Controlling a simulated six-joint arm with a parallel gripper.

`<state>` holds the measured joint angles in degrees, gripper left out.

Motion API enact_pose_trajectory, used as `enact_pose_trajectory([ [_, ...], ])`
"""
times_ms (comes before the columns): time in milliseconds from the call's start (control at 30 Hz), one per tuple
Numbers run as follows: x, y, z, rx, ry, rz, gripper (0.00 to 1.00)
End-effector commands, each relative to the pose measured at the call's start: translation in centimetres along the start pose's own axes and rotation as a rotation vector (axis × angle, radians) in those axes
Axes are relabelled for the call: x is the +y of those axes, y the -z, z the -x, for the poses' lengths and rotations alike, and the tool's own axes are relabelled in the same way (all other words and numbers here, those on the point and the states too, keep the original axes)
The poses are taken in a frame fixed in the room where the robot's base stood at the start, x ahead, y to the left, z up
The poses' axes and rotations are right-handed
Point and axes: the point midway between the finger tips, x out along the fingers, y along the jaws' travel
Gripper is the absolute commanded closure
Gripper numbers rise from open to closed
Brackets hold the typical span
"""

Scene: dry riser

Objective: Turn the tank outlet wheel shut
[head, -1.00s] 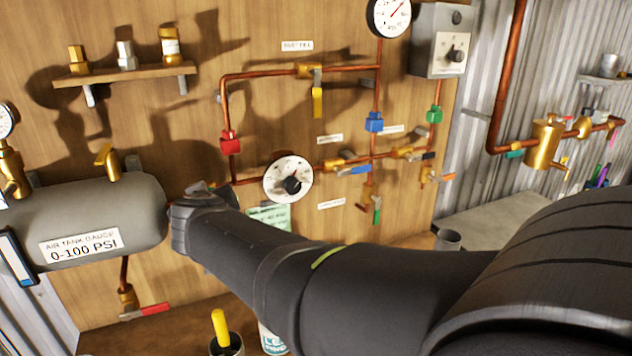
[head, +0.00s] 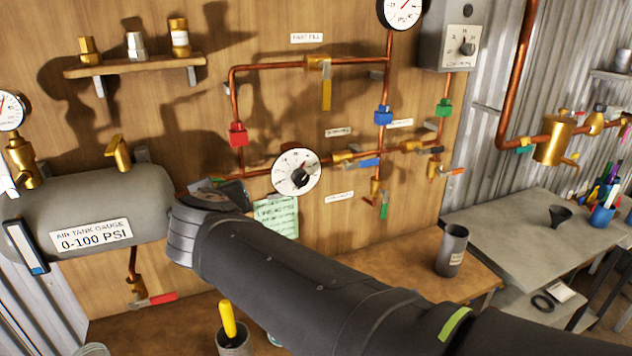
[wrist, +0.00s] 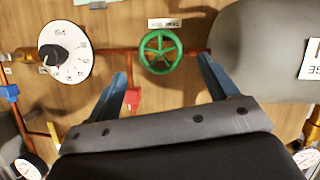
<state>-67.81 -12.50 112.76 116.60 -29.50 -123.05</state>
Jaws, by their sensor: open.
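The tank outlet wheel is a green spoked handwheel (wrist: 160,51) on a copper pipe, seen in the wrist view below an upside-down label (wrist: 165,22). My gripper (wrist: 163,70) is open. Its two blue-grey fingers stand apart, one on each side of the wheel in the picture, and none is seen to touch it. The grey air tank (wrist: 262,55) lies right of the wheel in this view.
A white dial (head: 296,172) sits on the pipe near my gripper; it also shows in the wrist view (wrist: 64,52). A red valve block (head: 237,134) is above. A cup with a yellow handle (head: 233,340) stands below my arm. A grey cup (head: 452,250) stands on the bench.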

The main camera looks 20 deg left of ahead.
Motion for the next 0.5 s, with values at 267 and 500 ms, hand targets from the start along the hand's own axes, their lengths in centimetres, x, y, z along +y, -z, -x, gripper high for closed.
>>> enact_pose_trajectory([
  [267,-0.1,0.1,5.0,0.004,0.005,0.0,0.21],
  [500,-0.1,0.0,8.4,0.002,0.004,0.0,0.21],
])
